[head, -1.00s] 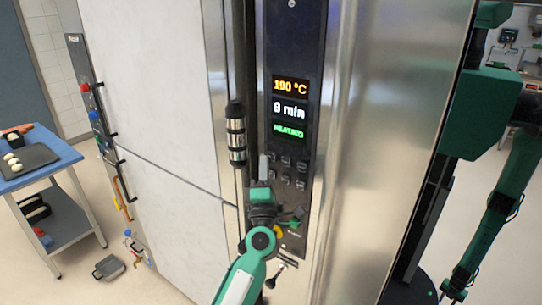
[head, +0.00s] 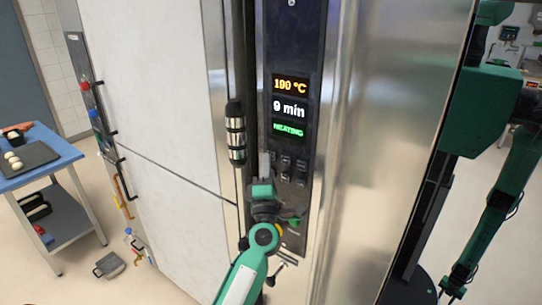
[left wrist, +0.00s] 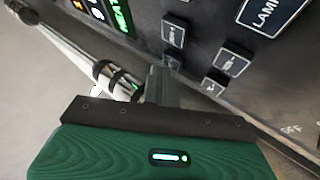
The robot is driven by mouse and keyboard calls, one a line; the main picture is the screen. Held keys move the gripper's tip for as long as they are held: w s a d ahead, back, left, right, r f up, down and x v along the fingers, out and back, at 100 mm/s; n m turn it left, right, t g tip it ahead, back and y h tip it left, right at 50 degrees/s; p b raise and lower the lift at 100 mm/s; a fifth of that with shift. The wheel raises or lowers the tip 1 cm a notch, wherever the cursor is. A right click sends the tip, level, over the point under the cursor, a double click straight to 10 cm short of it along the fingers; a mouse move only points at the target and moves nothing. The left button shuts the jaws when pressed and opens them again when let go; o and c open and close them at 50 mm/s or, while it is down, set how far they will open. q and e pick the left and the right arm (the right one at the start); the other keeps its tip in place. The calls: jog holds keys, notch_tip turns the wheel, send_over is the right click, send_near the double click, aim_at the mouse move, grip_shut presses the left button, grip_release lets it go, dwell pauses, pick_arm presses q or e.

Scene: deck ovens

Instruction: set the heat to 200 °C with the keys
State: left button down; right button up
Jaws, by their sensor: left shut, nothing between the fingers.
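The black control panel (head: 295,50) is upright on the oven front. Its orange temperature display (head: 289,85) appears to read 190 °C. Below it are a white 9 min display (head: 289,107) and a green HEATING display (head: 288,130). My left gripper (head: 265,160) is shut and empty, its fingertips at the left side of the key block (head: 286,170). In the left wrist view the shut fingers (left wrist: 163,80) point at a small key (left wrist: 172,62), close to or touching it; contact is unclear. Other keys (left wrist: 233,60) and a LAMP key (left wrist: 271,14) lie to the right.
A vertical handle (head: 235,135) stands out left of the panel. A blue table (head: 60,160) with a dark tray (head: 40,155) is at far left. Green arm parts at far right may be a reflection; I cannot tell.

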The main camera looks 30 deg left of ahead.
pick_arm(q)
jog(key=shift+w, duration=0.35)
dwell(0.7)
jog(key=shift+s, duration=0.1)
jog(key=shift+s+p, duration=0.3)
jog(key=shift+s, duration=0.45)
jog(key=s, duration=0.2)
jog(key=s+p, duration=0.1)
jog(key=s, duration=0.2)
jog(key=shift+a, duration=0.2)
dwell(0.5)
